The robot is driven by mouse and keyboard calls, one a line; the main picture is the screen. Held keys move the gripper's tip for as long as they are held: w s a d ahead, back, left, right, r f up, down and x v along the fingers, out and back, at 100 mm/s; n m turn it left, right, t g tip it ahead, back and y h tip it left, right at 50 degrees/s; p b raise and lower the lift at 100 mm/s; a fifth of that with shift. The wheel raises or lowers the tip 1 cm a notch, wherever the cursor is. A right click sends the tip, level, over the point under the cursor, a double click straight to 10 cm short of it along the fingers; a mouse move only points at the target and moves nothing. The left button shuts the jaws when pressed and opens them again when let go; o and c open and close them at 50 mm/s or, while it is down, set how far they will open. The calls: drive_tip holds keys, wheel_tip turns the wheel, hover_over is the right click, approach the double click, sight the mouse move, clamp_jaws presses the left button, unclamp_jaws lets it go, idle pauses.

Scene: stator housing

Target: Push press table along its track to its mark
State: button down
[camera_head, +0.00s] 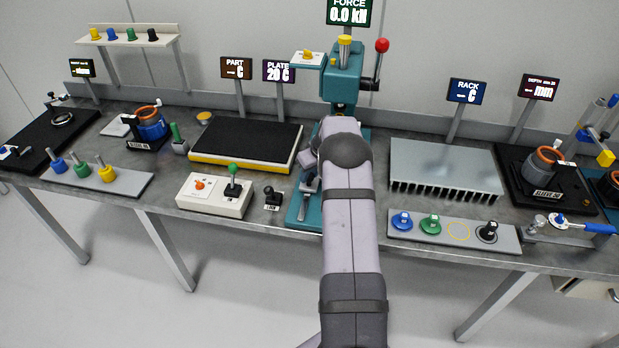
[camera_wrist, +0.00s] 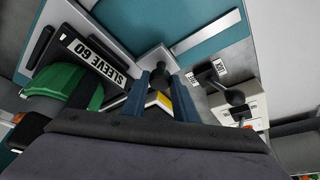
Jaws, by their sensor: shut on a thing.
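The press (camera_head: 342,75) is teal and stands at the bench's middle back, with a red-knobbed lever. Its teal base (camera_head: 295,214) reaches the bench's front edge and carries a silver track strip (camera_head: 304,207). My arm hides most of the press table in the head view. In the wrist view, the press table (camera_wrist: 90,22) is a light plate bearing a "SLEEVE 60" label (camera_wrist: 95,57) and a green part (camera_wrist: 68,92). My gripper (camera_wrist: 158,78) is shut on a dark handle (camera_wrist: 158,61) at the plate's edge. The mark cannot be made out.
A small black lever (camera_head: 272,196) stands left of the base; a control box (camera_head: 213,195) with a green-topped joystick is beyond it. A finned rack (camera_head: 446,168) and puck tray (camera_head: 455,231) are at right.

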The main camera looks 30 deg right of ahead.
drive_tip(key=shift+w+d+r, duration=0.15)
drive_tip(key=shift+w+r, duration=0.05)
drive_tip(key=shift+r, duration=0.05)
drive_tip(key=c, duration=1.6)
unclamp_jaws()
drive_tip(key=shift+c, duration=0.2)
drive_tip(key=shift+o, duration=1)
drive_tip(key=shift+f, duration=0.15)
drive_tip(key=shift+s, duration=0.1)
drive_tip(key=b+v, duration=0.3)
drive_tip(key=v, duration=0.4)
